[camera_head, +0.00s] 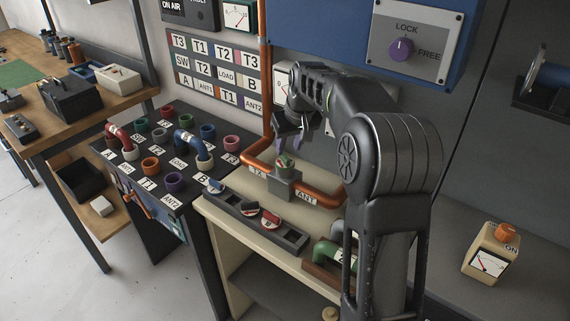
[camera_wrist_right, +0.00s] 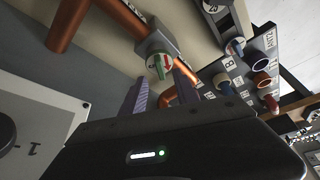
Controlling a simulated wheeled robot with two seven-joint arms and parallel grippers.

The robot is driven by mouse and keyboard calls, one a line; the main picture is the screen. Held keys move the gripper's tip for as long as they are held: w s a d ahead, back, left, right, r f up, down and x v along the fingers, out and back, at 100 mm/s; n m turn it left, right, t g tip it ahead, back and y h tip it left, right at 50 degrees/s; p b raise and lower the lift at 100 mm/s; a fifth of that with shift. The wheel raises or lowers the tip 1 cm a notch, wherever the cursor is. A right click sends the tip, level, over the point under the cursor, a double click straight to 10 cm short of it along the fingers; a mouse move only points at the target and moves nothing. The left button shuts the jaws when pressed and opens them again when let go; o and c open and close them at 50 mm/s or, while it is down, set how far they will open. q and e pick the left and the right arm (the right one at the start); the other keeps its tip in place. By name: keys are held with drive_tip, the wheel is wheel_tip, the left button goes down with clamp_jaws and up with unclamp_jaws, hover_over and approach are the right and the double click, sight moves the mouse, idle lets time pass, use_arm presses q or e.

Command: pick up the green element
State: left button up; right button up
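The green element (camera_head: 285,161) sits in the grey block (camera_head: 284,184) on the copper pipe between the TX and ANT labels. In the right wrist view the element's round top (camera_wrist_right: 159,66) shows green, white and red, in the block (camera_wrist_right: 157,40). My right gripper (camera_head: 288,145) is just above the element, pointing down. In the wrist view its two fingers (camera_wrist_right: 160,82) are apart, with the element's top showing between and beyond their tips. Nothing is held, and I cannot tell whether a finger touches it. My left gripper is not in view.
A dark tray (camera_head: 292,240) holds elements with blue and red tops in front of the block. A green pipe piece (camera_head: 325,252) lies to its right. The patch table (camera_head: 190,188) with coloured sockets stands left. A blue cabinet (camera_head: 330,40) with a LOCK/FREE knob (camera_head: 401,49) overhangs behind.

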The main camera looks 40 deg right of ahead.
sight(285, 156)
drive_tip(key=p+x, duration=0.1)
drive_tip(key=x, duration=0.4)
drive_tip(key=shift+w, duration=0.2)
drive_tip(key=shift+c, duration=0.6)
clamp_jaws()
